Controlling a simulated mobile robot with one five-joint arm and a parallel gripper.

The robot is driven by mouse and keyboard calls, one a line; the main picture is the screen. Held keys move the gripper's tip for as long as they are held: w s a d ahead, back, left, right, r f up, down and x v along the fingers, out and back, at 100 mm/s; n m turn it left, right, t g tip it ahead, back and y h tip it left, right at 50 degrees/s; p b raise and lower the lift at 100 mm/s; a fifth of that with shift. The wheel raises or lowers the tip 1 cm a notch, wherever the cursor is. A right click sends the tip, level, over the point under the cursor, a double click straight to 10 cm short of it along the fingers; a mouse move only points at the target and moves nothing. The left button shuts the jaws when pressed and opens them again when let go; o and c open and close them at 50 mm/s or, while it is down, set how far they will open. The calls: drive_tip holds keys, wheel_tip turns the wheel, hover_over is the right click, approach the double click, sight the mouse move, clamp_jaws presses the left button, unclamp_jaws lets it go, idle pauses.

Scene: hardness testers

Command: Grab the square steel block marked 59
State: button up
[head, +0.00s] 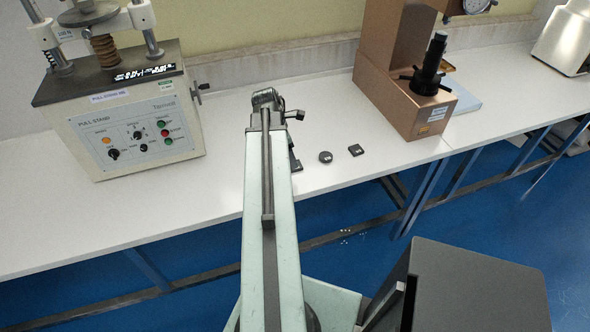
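A small dark square block (355,150) lies flat on the white bench, right of my arm. A dark round disc (325,157) lies just left of it, apart from it. Another dark piece (295,162) shows at the right edge of my arm, mostly hidden; I cannot tell what it is. No marking such as 59 is readable on any of them. The far end of my arm (267,100) is over the bench, left of the disc and the square block. My gripper's fingers cannot be made out, so its opening is unclear.
A pull stand (125,115) stands at the left of the white bench (225,180). A brown tester (405,95) with a black spindle stands right of the blocks. A pale blue pad lies behind it. The bench is clear around the disc and square block.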

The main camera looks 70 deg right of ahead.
drive_tip(key=b+x, duration=0.5)
drive_tip(key=shift+d+f, duration=0.15)
clamp_jaws()
